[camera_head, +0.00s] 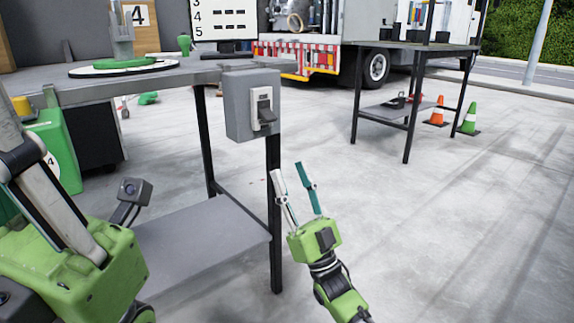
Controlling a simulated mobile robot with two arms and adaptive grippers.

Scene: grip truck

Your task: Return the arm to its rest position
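My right gripper (293,178) is in the lower middle of the head view, pointing up and away. Its two fingers are apart, with nothing between them. A gap shows between the fingertips and the box. My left arm fills the lower left of the view, with its green housing and a small camera. The fingers of my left gripper do not show clearly.
The grey near table (165,80) has a lower shelf (200,238) and black legs. A green container (60,150) stands at the left. A second table (420,45), a truck (330,55), an orange cone (437,113) and a green cone (469,120) are farther back. The floor at right is clear.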

